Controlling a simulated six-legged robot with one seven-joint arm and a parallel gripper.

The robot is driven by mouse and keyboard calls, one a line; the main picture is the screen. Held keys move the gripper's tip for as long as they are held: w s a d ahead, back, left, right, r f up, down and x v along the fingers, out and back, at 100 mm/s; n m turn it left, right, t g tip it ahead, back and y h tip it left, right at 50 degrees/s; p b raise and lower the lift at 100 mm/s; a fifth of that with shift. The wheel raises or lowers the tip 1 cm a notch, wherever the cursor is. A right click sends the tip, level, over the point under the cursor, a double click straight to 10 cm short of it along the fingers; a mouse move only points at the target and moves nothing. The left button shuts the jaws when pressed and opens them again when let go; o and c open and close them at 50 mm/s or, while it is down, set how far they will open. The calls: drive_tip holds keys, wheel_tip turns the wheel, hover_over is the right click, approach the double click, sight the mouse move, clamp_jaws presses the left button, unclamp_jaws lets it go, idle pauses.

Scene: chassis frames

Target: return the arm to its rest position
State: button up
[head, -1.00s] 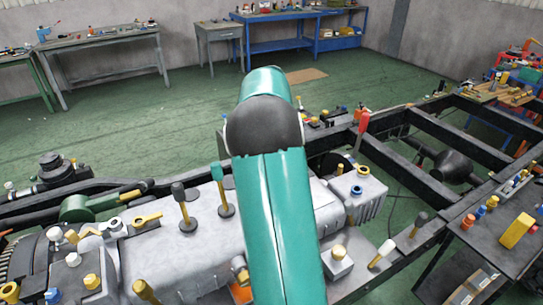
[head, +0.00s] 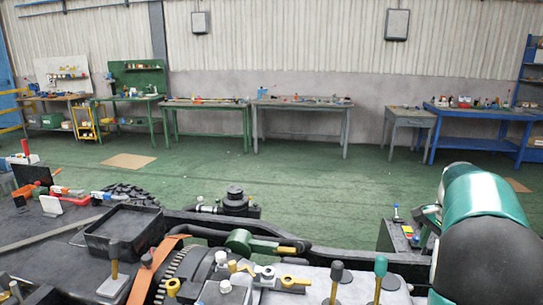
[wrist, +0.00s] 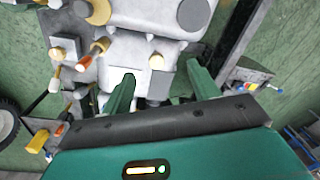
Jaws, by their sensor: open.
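My arm shows at the right edge of the head view, with its teal and dark grey links bent near the frame's side. My gripper (wrist: 162,88) is seen in the wrist view, with its two green fingers apart and nothing between them. It hangs above the pale grey engine block (wrist: 150,50) on the chassis, and the gap below it cannot be judged. In the head view a green fingerlike part shows left of the arm link, partly hidden by it.
Engine parts and upright knobbed levers (head: 336,275) fill the lower head view. A black tray (head: 124,232) lies at the left on the chassis. The green floor (head: 330,185) beyond is open. Workbenches (head: 300,102) line the far wall.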

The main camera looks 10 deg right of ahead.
drive_tip(key=s+a+r+n+t, duration=0.1)
drive_tip(key=s+a+r+n, duration=0.15)
drive_tip(key=a, duration=0.45)
drive_tip(key=s+a+r+n+t, duration=0.1)
drive_tip(key=s+a+r+n, duration=0.15)
drive_tip(key=a, duration=0.45)
drive_tip(key=s+a+r+n+t, duration=0.1)
drive_tip(key=s+a+n, duration=0.15)
drive_tip(key=a, duration=0.45)
drive_tip(key=s+a+f+n+t, duration=0.1)
drive_tip(key=s+a+f+n, duration=0.2)
drive_tip(key=s+a+n, duration=0.6)
drive_tip(key=s+a, duration=0.2)
drive_tip(key=a, duration=0.2)
drive_tip(key=shift+s+f+t, duration=0.4)
